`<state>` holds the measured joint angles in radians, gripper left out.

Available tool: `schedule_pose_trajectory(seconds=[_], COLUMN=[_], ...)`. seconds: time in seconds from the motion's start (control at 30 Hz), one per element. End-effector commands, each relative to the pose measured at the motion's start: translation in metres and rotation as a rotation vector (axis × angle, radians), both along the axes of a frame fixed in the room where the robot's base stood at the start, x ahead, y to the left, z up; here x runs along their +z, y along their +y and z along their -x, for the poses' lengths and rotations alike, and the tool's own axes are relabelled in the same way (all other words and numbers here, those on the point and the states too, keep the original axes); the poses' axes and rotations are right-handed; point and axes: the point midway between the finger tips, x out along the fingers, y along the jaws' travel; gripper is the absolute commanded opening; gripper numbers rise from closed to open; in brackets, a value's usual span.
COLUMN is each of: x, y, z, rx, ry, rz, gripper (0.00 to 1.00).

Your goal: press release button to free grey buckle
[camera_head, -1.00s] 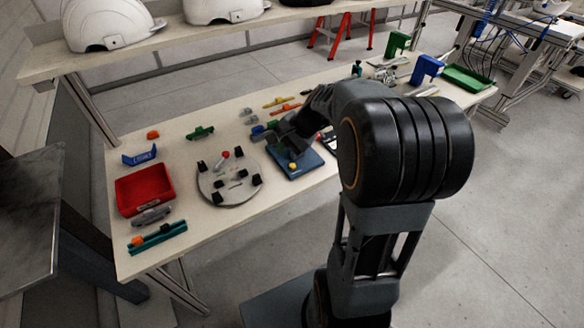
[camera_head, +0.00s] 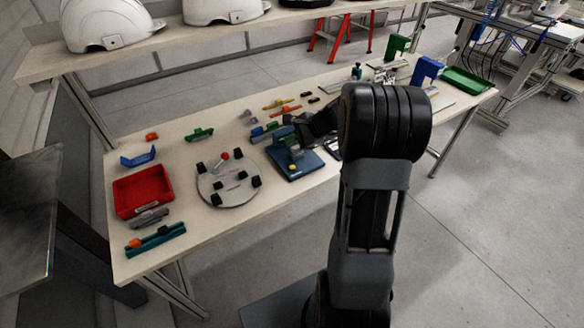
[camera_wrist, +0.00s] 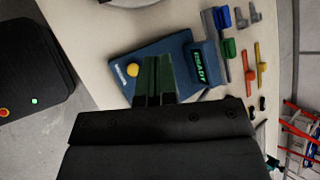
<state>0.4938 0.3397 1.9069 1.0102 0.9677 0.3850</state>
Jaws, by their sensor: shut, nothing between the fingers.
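The blue fixture plate (camera_head: 309,167) lies near the front edge of the bench, with a yellow button (camera_head: 292,167) at its near corner. The wrist view also shows the plate (camera_wrist: 124,84), the button (camera_wrist: 132,70) and a blue block marked READY (camera_wrist: 204,62). A grey-blue upright part (camera_head: 296,152) stands on the plate; I cannot tell whether it is the grey buckle. My gripper (camera_head: 300,121) is behind and above the plate, apart from the button. In the wrist view its dark green fingers (camera_wrist: 157,65) are together and empty, hiding part of the plate.
A round grey plate with black clamps (camera_head: 229,184) lies left of the fixture. Further left are a red tray (camera_head: 143,190) and a loose grey part (camera_head: 149,217). Small coloured parts (camera_head: 278,103) lie behind. A helmet shelf (camera_head: 150,40) spans the back left.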

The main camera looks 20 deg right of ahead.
Motion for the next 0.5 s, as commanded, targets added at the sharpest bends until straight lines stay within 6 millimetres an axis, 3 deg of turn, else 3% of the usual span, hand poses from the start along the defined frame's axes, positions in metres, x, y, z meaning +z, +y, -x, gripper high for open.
schedule_pose_trajectory(seconds=[0.5], x=[-0.057], y=[0.000], z=[0.000], rx=[0.000], ry=[0.001], rz=[0.000], gripper=[0.00])
